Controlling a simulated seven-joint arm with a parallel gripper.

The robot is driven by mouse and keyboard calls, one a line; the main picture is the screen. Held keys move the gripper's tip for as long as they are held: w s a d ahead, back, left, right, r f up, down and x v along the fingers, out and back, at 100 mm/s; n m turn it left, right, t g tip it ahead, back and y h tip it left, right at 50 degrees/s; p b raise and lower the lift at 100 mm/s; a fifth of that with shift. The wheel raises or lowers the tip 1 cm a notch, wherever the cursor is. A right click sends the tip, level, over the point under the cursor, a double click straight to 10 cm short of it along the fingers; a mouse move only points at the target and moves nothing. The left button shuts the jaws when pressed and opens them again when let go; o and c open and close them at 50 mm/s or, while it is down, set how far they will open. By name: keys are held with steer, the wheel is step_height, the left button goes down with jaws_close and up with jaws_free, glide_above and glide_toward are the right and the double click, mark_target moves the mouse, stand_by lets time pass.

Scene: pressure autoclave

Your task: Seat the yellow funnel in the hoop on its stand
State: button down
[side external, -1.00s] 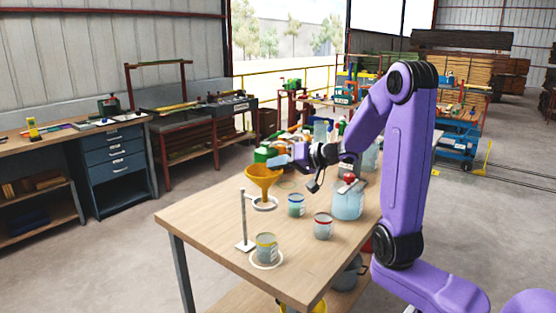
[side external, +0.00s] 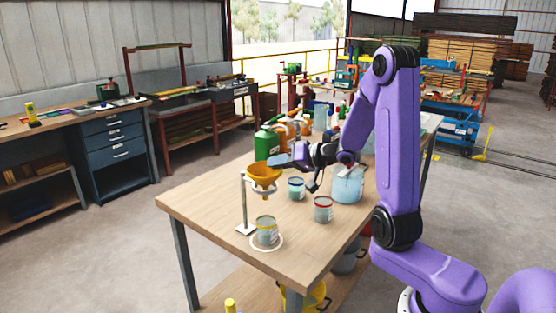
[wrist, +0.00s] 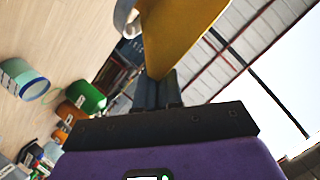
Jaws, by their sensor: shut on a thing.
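The yellow funnel (side external: 264,172) is upright at the hoop (side external: 264,190) of the small white stand (side external: 244,204), its cone reaching down into the ring. Whether the cone touches the ring is not clear. My gripper (side external: 283,161) is shut on the funnel's rim from the right. In the wrist view the funnel (wrist: 180,35) fills the top middle, beyond my gripper fingers (wrist: 157,85), and part of the grey hoop (wrist: 122,18) shows beside it. A can with a yellow rim (side external: 266,231) stands on a pale ring on the table, in front of the stand.
A blue-rimmed can (side external: 296,189) and a red-rimmed can (side external: 323,210) stand right of the stand. A large clear blue container (side external: 347,186) is under my arm. A green can (side external: 267,144) and orange bottles stand behind. The table's (side external: 200,205) left front is clear.

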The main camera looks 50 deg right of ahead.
steer(key=shift+f, duration=0.1)
stand_by(0.3)
steer(key=c, duration=1.2)
jaws_free()
steer(key=shift+s, duration=0.1)
steer(key=v, duration=1.7)
steer(key=shift+s, duration=0.15)
